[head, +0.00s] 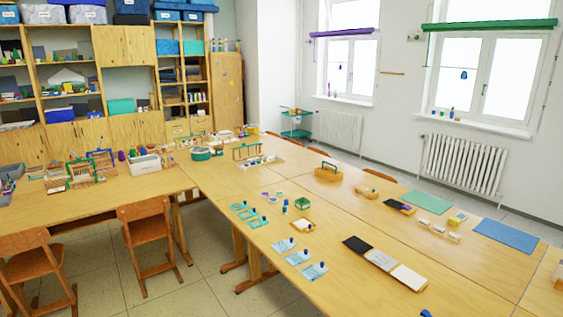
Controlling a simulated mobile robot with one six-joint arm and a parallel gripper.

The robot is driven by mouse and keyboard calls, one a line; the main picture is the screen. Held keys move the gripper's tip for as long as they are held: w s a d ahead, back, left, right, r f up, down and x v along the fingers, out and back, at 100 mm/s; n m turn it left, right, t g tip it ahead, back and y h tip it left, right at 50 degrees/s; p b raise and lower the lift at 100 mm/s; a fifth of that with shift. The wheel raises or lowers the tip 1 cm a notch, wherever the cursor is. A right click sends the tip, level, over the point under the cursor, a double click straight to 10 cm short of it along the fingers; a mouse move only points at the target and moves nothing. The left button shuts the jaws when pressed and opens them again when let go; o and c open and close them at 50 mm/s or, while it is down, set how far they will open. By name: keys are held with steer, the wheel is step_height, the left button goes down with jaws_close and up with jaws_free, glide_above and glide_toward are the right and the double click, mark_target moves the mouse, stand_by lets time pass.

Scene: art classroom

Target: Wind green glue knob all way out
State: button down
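I cannot make out a green glue stick or its knob for certain; the small things on the table are too far off. A small upright blue-and-green item (285,206) stands on the long table (345,215), left of a green open box (302,203). Three green-teal squares (248,215) lie to its left, with small dark items on or beside them. Three light blue squares (300,257) lie nearer, with small dark blue upright items by them. My gripper is not in view.
Black, grey and white pads (381,262) lie in a row on the table. A wooden carrier (328,173) stands farther back. Green (427,201) and blue mats (503,236) lie at the right. Wooden chairs (149,237) stand at the left; tiled floor shows between.

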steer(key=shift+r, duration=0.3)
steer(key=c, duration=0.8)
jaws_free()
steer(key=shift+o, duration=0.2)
